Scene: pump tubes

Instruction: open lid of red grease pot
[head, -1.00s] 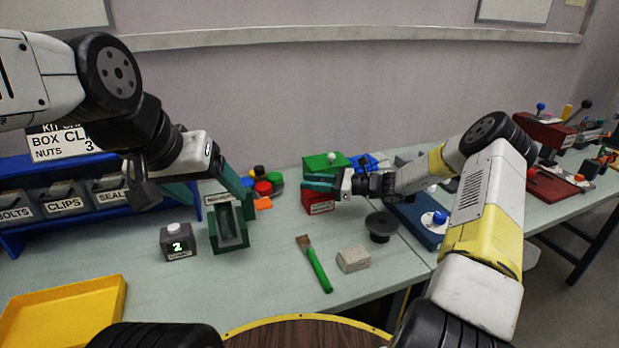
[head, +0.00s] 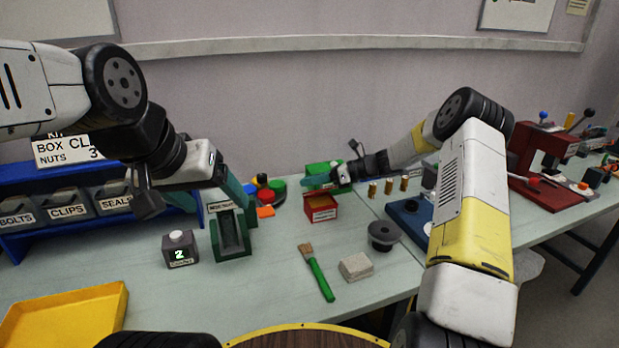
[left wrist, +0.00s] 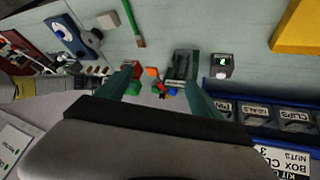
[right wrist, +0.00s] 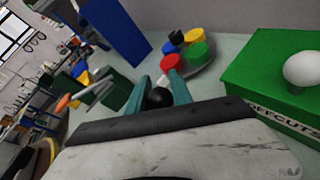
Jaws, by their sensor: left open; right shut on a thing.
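The red pot (head: 322,208) is a small square red box with a pale label, on the table behind the brush. Its top is open and its dark red inside shows. My right gripper (head: 310,182) is just above and behind it, in front of the green box. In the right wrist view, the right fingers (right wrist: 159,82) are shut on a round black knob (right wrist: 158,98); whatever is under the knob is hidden. My left gripper (left wrist: 160,70) is open and empty, above the green holder (head: 232,235) at left.
A green box (right wrist: 280,75) with a white knob stands close to the right gripper. Coloured discs (head: 268,190) lie left of the pot. Brass cylinders (head: 388,186), a black spool (head: 383,235), a brush (head: 318,275) and a grey block (head: 356,267) are nearby. The front middle is fairly clear.

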